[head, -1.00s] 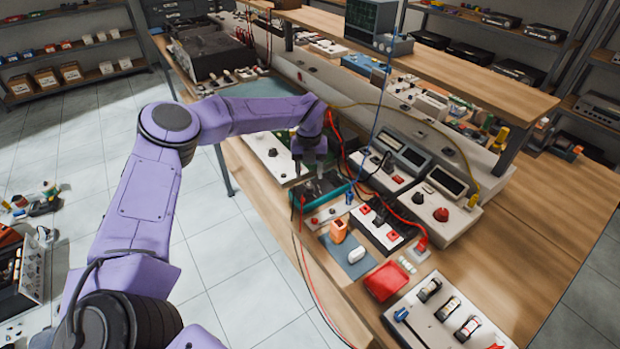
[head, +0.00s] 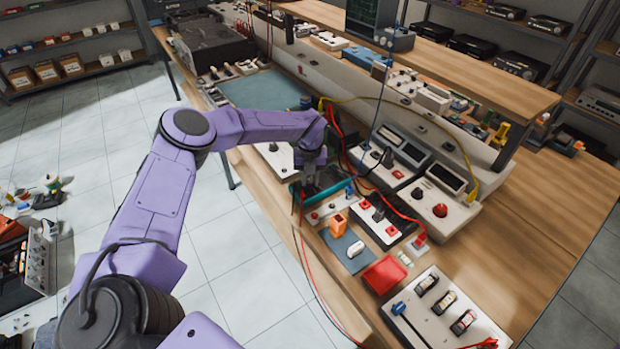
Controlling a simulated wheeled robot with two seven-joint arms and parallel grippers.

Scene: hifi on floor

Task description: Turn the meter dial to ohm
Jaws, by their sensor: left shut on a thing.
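My left gripper (head: 311,182) points down over a dark-faced, teal-edged case (head: 338,187), which appears to be the meter, on the bench. The gripper is shut on what seems to be the meter dial. The gripper hides the dial, so its pointer and markings cannot be read. A red lead and a black lead run from near the case down over the bench's front edge. My right gripper is not in view.
Two grey display units (head: 446,178) with knobs stand behind and to the right. A red tray (head: 384,275), a blue-grey mat (head: 341,249) and a fuse board (head: 440,312) lie to the right. Loose cables arch close around the gripper.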

